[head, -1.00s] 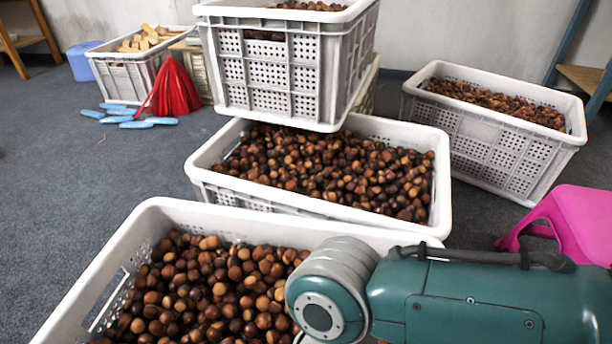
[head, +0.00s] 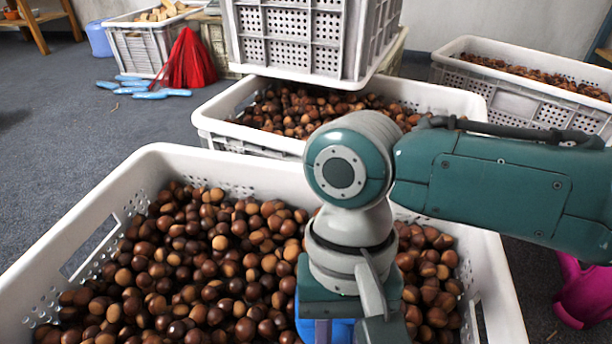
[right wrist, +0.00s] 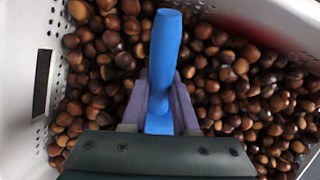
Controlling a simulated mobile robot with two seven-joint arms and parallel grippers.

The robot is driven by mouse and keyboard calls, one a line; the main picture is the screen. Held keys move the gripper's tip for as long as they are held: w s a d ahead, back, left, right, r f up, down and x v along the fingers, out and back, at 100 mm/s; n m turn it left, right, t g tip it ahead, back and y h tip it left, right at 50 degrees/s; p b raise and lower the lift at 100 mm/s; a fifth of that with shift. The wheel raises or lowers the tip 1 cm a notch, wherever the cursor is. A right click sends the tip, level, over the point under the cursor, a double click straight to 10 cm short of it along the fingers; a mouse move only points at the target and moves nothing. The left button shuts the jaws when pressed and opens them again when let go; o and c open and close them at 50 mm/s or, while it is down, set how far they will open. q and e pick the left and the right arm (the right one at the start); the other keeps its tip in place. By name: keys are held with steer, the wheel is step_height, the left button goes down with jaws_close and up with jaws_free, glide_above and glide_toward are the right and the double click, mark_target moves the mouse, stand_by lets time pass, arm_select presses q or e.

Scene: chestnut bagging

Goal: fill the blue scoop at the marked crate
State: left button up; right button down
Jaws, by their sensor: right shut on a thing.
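The front crate (head: 165,165) is white with perforated walls and holds many brown chestnuts (head: 215,265). My right gripper (right wrist: 160,100) is shut on the blue scoop (right wrist: 166,45), with its purple fingers on either side of the blue part. In the head view, a bit of the blue scoop (head: 340,331) shows below my right wrist, over the chestnuts in the front crate. The rest of the scoop is hidden, so I cannot tell whether it holds or touches chestnuts. No clear mark shows on the crate. My left gripper is not in view.
A second chestnut crate (head: 212,122) stands behind, with a stacked crate (head: 300,55) above its far side. Another crate (head: 520,103) stands at right. A pink object (head: 583,295) is at lower right. Red (head: 187,62) and light-blue items (head: 160,94) lie on open floor at left.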

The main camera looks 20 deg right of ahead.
mark_target(337, 323)
arm_select(q)
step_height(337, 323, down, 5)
steer(key=b, duration=0.4)
arm_select(e)
steer(key=shift+t, duration=0.6)
steer(key=w, duration=0.1)
steer(key=w+d, duration=0.1)
steer(key=w+f, duration=0.1)
steer(key=w, duration=0.1)
steer(key=shift+d, duration=0.15)
steer(key=w+t+p, duration=0.1)
steer(key=w+d+h+p, duration=0.1)
steer(key=shift+w+f+t, duration=0.1)
steer(key=shift+w+t, duration=0.3)
steer(key=t+p, duration=0.1)
steer(key=p, duration=0.1)
steer(key=r+p, duration=0.1)
steer(key=p, duration=0.1)
steer(key=shift+s+a+t+h+p, duration=0.15)
steer(key=shift+s+t+h+p, duration=0.15)
steer(key=shift+s+t+p, duration=0.1)
arm_select(q)
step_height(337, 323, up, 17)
steer(key=p, duration=1)
arm_select(e)
step_height(337, 323, up, 7)
steer(key=s+t, duration=0.1)
steer(key=shift+s+a, duration=0.3)
